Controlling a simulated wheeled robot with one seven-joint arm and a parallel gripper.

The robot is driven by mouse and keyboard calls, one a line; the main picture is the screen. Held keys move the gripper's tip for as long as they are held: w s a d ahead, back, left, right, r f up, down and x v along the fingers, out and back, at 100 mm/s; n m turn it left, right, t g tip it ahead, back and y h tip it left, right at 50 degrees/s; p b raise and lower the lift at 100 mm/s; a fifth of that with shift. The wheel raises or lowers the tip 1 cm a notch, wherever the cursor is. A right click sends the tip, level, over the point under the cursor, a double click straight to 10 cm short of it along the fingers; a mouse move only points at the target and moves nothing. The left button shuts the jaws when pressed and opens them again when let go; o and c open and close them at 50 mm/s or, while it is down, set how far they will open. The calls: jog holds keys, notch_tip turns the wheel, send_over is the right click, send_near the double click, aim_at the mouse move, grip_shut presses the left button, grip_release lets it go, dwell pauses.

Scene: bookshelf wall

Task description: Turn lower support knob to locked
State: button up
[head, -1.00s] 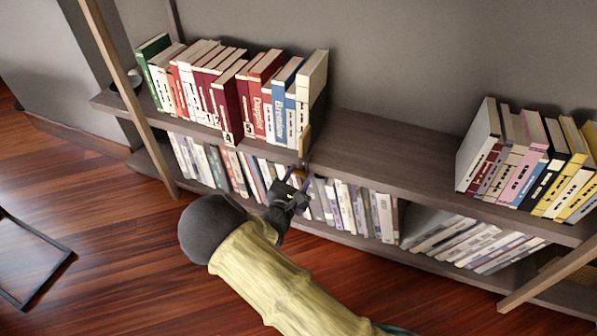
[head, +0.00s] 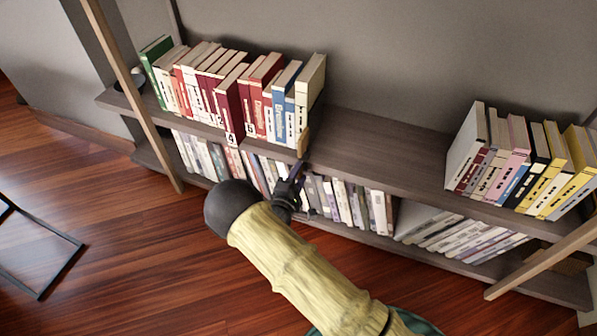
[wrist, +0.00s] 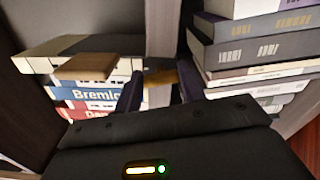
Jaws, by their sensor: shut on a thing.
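The lower support knob (wrist: 160,77) is a small brass-coloured piece below the upper shelf's front edge. In the wrist view it sits between the two dark fingers of my gripper (wrist: 160,88), which is shut on it. The knob is partly hidden by the fingers, and its exact angle cannot be read. In the head view my gripper (head: 298,178) is at the shelf edge, in front of the lower row of books, and hides the knob. A flat wooden piece (head: 303,141) stands just above, at the end of the upper book row; it also shows in the wrist view (wrist: 85,67).
The upper shelf (head: 370,160) has a bare stretch between the red, white and blue books (head: 265,100) and the books at right (head: 520,165). Lower books (head: 350,205) stand close beside my gripper. Slanted wooden posts (head: 130,90) flank the shelves. Open floor lies in front.

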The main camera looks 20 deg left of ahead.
jog(key=shift+s+f+m+p, duration=0.15)
jog(key=shift+m+p, duration=0.5)
jog(key=shift+m, duration=0.85)
jog(key=o, duration=1)
jog(key=s+p, duration=0.1)
jog(key=s, duration=0.4)
jog(key=s+a+p, duration=0.1)
jog(key=s+p, duration=0.1)
jog(key=s, duration=0.4)
jog(key=s+p, duration=0.1)
jog(key=s, duration=0.5)
jog(key=shift+s+a+p, duration=0.1)
jog(key=shift+a+p, duration=0.1)
jog(key=shift+p, duration=0.15)
